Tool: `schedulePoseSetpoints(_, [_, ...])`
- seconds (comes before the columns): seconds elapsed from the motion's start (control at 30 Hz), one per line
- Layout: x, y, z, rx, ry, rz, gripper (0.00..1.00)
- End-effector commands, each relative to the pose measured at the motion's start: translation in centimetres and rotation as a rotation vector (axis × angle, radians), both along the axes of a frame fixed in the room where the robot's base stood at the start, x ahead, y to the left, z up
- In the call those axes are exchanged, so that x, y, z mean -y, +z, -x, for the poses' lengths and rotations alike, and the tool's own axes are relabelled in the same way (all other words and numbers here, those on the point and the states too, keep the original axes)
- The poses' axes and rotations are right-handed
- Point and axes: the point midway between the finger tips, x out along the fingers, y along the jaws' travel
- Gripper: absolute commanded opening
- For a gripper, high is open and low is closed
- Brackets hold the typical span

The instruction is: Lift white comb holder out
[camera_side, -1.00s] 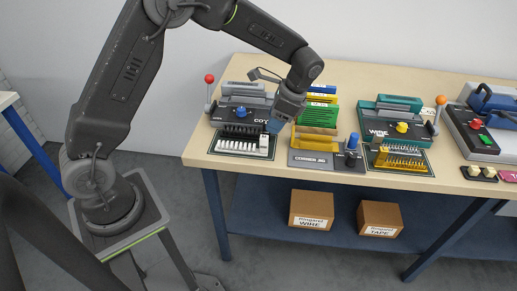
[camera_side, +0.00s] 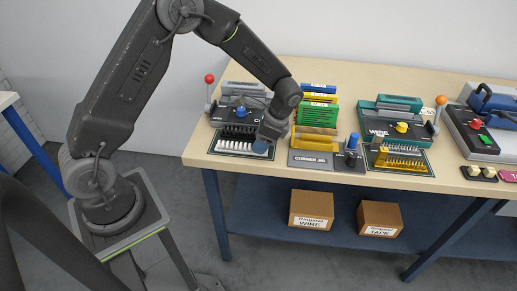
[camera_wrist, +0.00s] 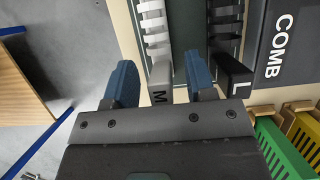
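The white comb holder (camera_side: 236,147) lies at the table's front left, before the comb machine, with a row of white teeth. In the wrist view its end block (camera_wrist: 160,72) carries an "M". My gripper (camera_side: 262,148) is low over the holder's right end. In the wrist view my gripper (camera_wrist: 160,85) has its blue fingers on either side of the end block, with a gap visible at each side. It is open. In the side view the gripper hides the holder's right end.
A black comb holder (camera_wrist: 232,75) marked "L" lies close beside the right finger. The comb machine (camera_side: 238,113) stands behind. To the right are a yellow tray (camera_side: 315,143), green racks (camera_side: 319,115) and the grey corner jig (camera_side: 310,160).

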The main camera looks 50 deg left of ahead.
Motion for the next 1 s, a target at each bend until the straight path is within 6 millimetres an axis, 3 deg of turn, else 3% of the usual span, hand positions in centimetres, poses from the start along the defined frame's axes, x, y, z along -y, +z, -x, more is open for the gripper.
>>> schedulePoseSetpoints(0.07, [0.0, 0.0, 0.0, 0.000, 0.000, 0.000, 0.42])
schedulePoseSetpoints(0.5, [0.0, 0.1, 0.0, 0.001, 0.000, 0.000, 0.00])
schedulePoseSetpoints(0.83, [0.0, 0.3, -0.1, 0.001, 0.000, 0.000, 0.00])
schedulePoseSetpoints(1.0, [0.0, 1.6, -0.1, 0.003, -0.001, 0.001, 0.00])
